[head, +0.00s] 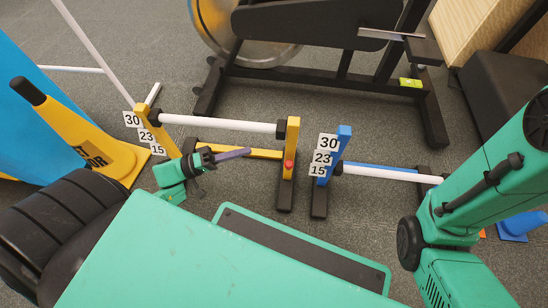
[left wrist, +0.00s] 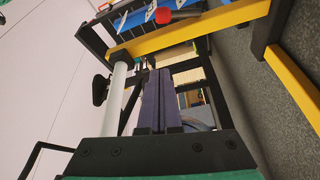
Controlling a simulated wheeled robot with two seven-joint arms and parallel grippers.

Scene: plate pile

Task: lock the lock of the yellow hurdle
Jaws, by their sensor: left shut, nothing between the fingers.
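The yellow hurdle (head: 291,142) stands ahead of me, with a white bar across its two posts and number cards on its left post. A red knob (head: 289,165), apparently its lock, is on the right post. My left gripper (head: 248,152) is shut and empty, its dark purple fingers pointing right toward that post, short of the knob. In the left wrist view the closed fingers (left wrist: 160,72) point at the yellow post (left wrist: 190,37), with the red knob (left wrist: 178,15) above them near the top edge. My right gripper is out of view.
A blue hurdle (head: 333,157) with number cards stands just right of the yellow one. A black machine frame (head: 330,65) with a large wheel is behind.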

